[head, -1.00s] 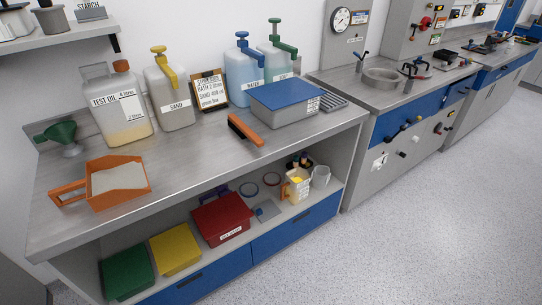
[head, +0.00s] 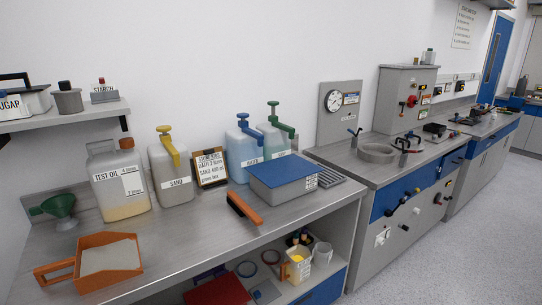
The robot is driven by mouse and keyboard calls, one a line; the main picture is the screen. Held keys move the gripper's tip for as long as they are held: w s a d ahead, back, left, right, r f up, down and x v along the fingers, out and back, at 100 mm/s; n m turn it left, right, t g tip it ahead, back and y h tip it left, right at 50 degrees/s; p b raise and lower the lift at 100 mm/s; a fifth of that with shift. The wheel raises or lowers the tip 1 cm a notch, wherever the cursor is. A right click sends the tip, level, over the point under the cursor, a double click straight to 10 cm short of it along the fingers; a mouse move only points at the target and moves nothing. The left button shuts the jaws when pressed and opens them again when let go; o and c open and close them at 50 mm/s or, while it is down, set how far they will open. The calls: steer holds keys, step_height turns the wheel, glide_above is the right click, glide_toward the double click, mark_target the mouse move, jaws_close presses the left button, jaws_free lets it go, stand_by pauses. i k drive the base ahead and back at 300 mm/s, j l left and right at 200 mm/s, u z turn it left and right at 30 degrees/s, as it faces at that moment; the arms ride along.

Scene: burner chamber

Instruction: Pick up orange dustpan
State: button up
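The orange dustpan (head: 128,282) lies on the left front part of the metal bench top in the head view. It is a square scoop with orange side walls and a pale grey inner floor. Its orange handle (head: 42,274) points to the left, near the bench's front left edge. An orange brush (head: 243,212) lies apart from it, further right near the front edge. My gripper is not in the head view, so its state does not show.
The sand container (head: 172,170) and a grey box with blue lid (head: 284,181) stand further right. A shelf (head: 70,119) hangs at upper left. Bench top (head: 190,238) right of the dustpan is bare.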

mark_target(90, 261)
steer(key=k+j, duration=0.15)
steer(key=k+j+u, duration=0.1)
steer(key=u, duration=0.35)
steer(key=k+j+u, duration=0.15)
steer(key=u, duration=1.05)
